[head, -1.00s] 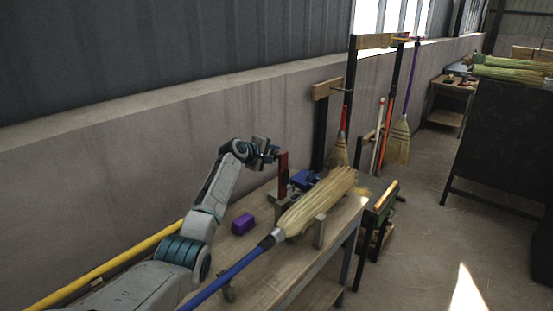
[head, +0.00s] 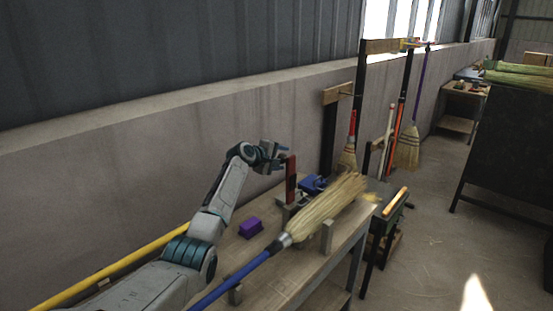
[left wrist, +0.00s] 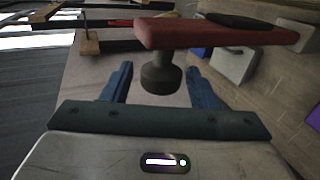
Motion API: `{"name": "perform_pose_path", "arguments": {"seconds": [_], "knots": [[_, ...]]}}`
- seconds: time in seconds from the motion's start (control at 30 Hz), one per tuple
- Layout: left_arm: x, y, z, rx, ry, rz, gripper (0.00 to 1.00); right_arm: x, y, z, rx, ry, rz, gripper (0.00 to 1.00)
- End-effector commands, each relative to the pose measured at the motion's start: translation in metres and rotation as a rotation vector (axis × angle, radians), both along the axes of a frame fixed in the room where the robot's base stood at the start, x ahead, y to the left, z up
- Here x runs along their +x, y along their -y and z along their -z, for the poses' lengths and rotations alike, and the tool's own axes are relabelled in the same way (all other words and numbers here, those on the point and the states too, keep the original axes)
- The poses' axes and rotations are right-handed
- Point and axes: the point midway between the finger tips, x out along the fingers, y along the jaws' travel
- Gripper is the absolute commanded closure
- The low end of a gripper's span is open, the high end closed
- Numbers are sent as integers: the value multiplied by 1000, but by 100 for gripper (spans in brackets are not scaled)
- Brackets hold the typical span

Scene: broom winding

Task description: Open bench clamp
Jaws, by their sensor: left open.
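The bench clamp's red handle (head: 291,180) stands upright on the bench beside the broom; in the left wrist view it is a red bar (left wrist: 220,35) with a dark round knob (left wrist: 160,78). My left gripper (head: 279,157) is at the handle's upper end. In the left wrist view its blue fingers (left wrist: 160,82) are open, one on each side of the knob, with gaps visible. The broom (head: 320,210) lies across the bench, its blue shaft toward me and its straw head away. Contact between fingers and knob is not visible. My right gripper is not in view.
The wooden bench (head: 277,281) also holds a purple block (head: 250,228), a blue object (head: 312,184) and upright wooden blocks (head: 326,236). A rack with hanging brooms (head: 407,148) stands beyond. A wall runs along the left, and a dark panel (head: 508,150) stands right.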

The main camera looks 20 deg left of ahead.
Motion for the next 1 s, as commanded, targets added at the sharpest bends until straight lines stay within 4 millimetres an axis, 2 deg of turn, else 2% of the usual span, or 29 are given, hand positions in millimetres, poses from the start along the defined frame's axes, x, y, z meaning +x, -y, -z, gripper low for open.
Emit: {"name": "perform_pose_path", "arguments": {"seconds": [0.27,0.7,1.0], "knots": [[-20,-8,-7,3,2,0,46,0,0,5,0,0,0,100],[-78,-29,-32,3,2,0,46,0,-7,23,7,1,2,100],[-92,-33,-40,1,-1,1,46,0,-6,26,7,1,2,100]]}}
